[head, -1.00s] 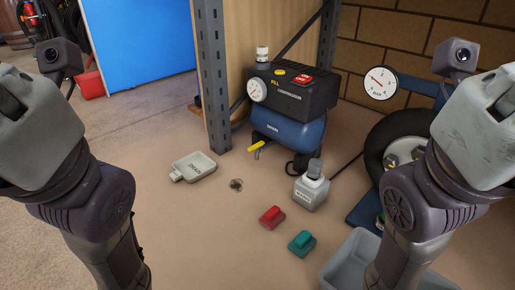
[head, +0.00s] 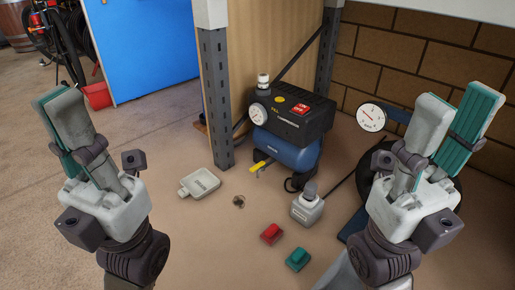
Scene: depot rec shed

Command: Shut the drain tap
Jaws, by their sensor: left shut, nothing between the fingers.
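The drain tap (head: 259,167) is a small yellow lever low under the blue tank of the compressor (head: 285,150), at its left end. The lever slants across the tap; whether the tap is open or shut is too small to tell. My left gripper (head: 57,105) is shut and empty, raised at the left, well apart from the tap. My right gripper (head: 458,108) has its fingers spread, empty, raised at the right and well apart from the tap. It hides part of the wheel behind it.
A steel post (head: 216,105) rises left of the compressor. A gauge (head: 371,117) is at right.

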